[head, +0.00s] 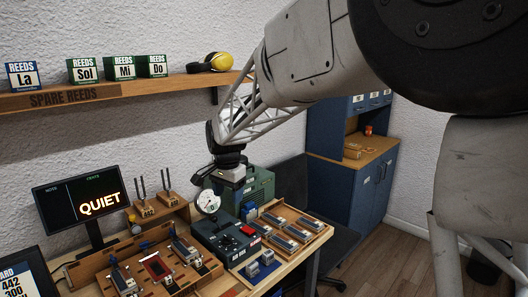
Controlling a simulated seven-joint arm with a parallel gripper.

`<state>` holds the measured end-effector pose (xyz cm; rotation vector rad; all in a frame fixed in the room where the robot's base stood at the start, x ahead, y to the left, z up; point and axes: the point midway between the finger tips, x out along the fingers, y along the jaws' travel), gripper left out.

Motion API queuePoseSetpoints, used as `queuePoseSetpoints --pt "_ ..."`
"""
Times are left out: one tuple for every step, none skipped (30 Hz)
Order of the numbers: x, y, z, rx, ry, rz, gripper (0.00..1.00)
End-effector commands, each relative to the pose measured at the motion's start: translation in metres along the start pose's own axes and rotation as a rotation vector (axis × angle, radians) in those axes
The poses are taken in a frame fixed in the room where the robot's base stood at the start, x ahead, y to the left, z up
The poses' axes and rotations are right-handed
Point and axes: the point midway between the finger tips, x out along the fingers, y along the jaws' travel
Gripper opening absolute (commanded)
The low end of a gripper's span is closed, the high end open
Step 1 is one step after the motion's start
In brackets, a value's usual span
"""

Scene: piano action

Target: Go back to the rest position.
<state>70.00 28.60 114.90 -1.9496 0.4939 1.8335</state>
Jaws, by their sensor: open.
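My arm reaches in from the upper right, and my gripper (234,184) hangs at its end over the back of the workbench (313,246). The gripper points down and looks empty. It is small here, and its fingertips are hard to make out. It appears just above and right of a round white dial gauge (208,202), in front of a green box (258,188). I cannot tell the exact gap between them.
A dark control box (222,240) and a wooden tray (318,226) of metal parts sit below the gripper. A wooden fixture (92,268) and a screen reading QUIET (82,203) are left. A shelf (150,88) holds reed boxes. A blue cabinet (338,185) stands behind right.

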Motion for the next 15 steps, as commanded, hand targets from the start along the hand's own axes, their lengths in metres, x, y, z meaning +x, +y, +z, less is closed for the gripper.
queuePoseSetpoints --pt "-0.008 0.017 0.000 -0.011 0.005 -0.005 0.62" --pt "-0.011 0.027 0.000 -0.020 0.007 -0.006 0.62" --pt "-0.016 0.040 0.001 -0.034 0.011 -0.009 0.62" --pt "-0.019 0.049 0.002 -0.043 0.013 -0.011 0.62" --pt "-0.022 0.058 0.002 -0.053 0.016 -0.013 0.62" --pt "-0.026 0.071 0.004 -0.066 0.019 -0.015 0.62" --pt "-0.029 0.080 0.004 -0.075 0.022 -0.016 0.62" --pt "-0.032 0.090 0.006 -0.086 0.025 -0.018 0.62" --pt "-0.035 0.102 0.008 -0.099 0.028 -0.019 0.62" --pt "-0.037 0.111 0.009 -0.108 0.030 -0.021 0.62" --pt "-0.040 0.121 0.011 -0.118 0.033 -0.022 0.62" --pt "-0.043 0.133 0.014 -0.131 0.037 -0.024 0.62" --pt "-0.045 0.142 0.016 -0.142 0.040 -0.025 0.62" --pt "-0.047 0.151 0.018 -0.150 0.043 -0.026 0.62" --pt "-0.049 0.164 0.021 -0.163 0.047 -0.027 0.62"
